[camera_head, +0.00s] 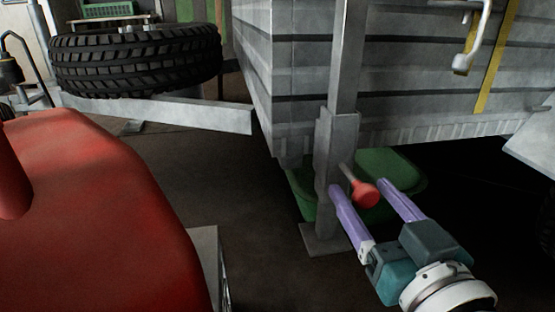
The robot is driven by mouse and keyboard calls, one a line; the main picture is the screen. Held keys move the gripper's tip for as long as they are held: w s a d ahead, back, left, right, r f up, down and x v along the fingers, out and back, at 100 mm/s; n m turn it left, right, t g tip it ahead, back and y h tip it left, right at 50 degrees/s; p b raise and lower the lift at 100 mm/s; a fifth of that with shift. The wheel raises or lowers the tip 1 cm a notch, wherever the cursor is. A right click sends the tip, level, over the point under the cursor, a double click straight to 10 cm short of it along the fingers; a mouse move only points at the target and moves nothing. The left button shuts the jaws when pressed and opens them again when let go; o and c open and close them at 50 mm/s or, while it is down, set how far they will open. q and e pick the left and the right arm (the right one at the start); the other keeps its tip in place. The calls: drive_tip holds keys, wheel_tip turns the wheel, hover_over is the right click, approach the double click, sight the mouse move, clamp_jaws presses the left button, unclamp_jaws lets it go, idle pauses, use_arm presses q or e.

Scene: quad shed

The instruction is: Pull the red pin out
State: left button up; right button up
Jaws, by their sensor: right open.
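The red pin (364,193) has a round red knob on a thin pale shaft. The shaft runs up and left into the side of a grey metal post (337,150) with a flat foot on the floor. My right gripper (358,187) comes in from the lower right, with two purple fingers spread apart. The red knob shows between the fingers, and I see no finger closed on it. One fingertip overlaps the post in the picture; whether it touches cannot be told. My left gripper is not in view.
A grey slatted trailer body (400,70) stands behind the post. A green container (390,172) lies low behind the pin. A large red rounded body (90,210) fills the lower left. A black tyre (135,60) is at the upper left. Dark floor (190,170) is clear between them.

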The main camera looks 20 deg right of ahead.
drive_tip(key=p+v, duration=0.4)
drive_tip(key=v, duration=0.6)
